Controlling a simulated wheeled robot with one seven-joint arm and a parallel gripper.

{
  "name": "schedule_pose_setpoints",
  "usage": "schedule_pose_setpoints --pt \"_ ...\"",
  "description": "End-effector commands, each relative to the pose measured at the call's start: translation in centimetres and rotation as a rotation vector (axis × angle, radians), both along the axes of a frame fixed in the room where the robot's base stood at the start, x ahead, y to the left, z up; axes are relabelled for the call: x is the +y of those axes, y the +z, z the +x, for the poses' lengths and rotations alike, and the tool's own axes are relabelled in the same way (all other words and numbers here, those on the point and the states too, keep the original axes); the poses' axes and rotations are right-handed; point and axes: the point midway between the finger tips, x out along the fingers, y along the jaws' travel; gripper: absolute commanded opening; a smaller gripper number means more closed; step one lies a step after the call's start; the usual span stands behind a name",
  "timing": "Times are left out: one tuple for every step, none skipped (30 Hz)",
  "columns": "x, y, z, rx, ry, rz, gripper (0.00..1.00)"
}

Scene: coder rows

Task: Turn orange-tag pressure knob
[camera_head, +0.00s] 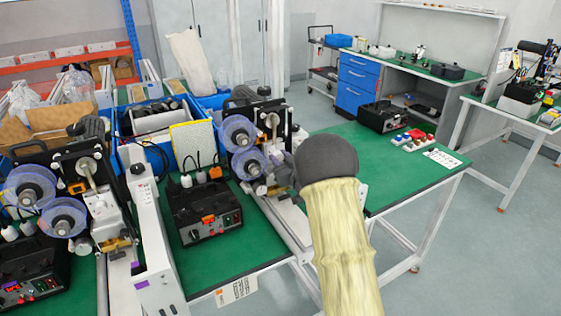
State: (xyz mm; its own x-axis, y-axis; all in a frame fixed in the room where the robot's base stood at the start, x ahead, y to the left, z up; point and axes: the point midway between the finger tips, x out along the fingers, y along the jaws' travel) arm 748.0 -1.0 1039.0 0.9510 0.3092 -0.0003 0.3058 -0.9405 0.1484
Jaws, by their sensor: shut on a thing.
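A black control box (181,207) stands on the green bench between two coder machines. A small orange tag (208,219) is on its front face, with small dark knobs (194,233) and red buttons near it. Another orange piece (215,172) shows behind the box. I cannot tell which knob is the pressure knob. My arm, with a pale yellow sleeve and a dark grey joint, rises from the bottom edge right of the box. It covers part of the right coder machine (247,150). My gripper's fingers do not show; the arm hides that area.
The left coder machine (66,200) with blue reels stands beside a white upright panel (150,235). Blue bins (150,118) fill the back of the bench. Green bench top is clear at the right, before a black case (384,116) and small red and white parts (412,139).

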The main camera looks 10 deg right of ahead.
Motion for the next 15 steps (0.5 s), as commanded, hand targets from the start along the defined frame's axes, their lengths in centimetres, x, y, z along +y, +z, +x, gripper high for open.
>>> schedule_pose_setpoints --pt "0.03 -0.35 -0.01 -0.009 0.001 -0.024 0.05" --pt "0.03 -0.37 -0.01 -0.015 0.001 -0.039 0.05" --pt "0.05 -0.42 -0.01 -0.022 0.001 -0.062 0.05" --pt "0.05 -0.46 -0.01 -0.029 0.001 -0.082 0.05" --pt "0.06 -0.48 -0.01 -0.036 0.001 -0.101 0.05" --pt "0.04 -0.50 -0.01 -0.045 0.000 -0.130 0.05" --pt "0.03 -0.52 -0.01 -0.053 0.000 -0.153 0.05" --pt "0.03 -0.56 -0.01 -0.060 0.000 -0.176 0.05" --pt "0.03 -0.59 -0.01 -0.071 0.000 -0.208 0.05" --pt "0.02 -0.59 -0.02 -0.080 0.000 -0.235 0.05" --pt "0.01 -0.61 -0.03 -0.088 0.000 -0.261 0.05" --pt "0.02 -0.66 -0.03 -0.099 0.000 -0.296 0.05" --pt "0.02 -0.66 -0.03 -0.108 0.000 -0.323 0.05" --pt "0.02 -0.65 -0.04 -0.117 0.000 -0.350 0.05" --pt "0.03 -0.66 -0.03 -0.129 0.000 -0.386 0.05"
